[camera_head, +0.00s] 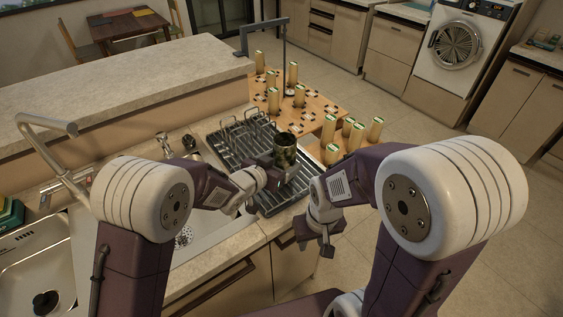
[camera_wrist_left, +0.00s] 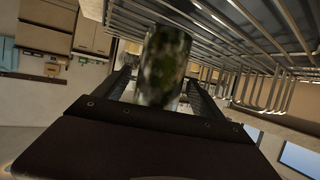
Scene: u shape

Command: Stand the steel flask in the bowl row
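The steel flask (camera_head: 286,148) is a dark, shiny, mottled cylinder. It stands upright in my left gripper (camera_head: 284,166), over the right part of the dish rack (camera_head: 222,140). In the left wrist view the flask (camera_wrist_left: 164,62) sits between the two fingers (camera_wrist_left: 158,92), which close on its sides. Whether its base touches the rack is hidden. The rack has dark bars and a row of wire loops (camera_head: 262,122) at its back, which also show in the left wrist view (camera_wrist_left: 268,92). My right gripper (camera_head: 328,250) hangs empty in front of the counter; its fingers are too small to read.
The sink (camera_head: 205,232) and tall faucet (camera_head: 50,128) lie left of the rack. A raised counter ledge (camera_head: 130,95) runs behind. A wooden board (camera_head: 315,110) with several pale cylinders stands beyond the rack, to the right. Open floor lies farther right.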

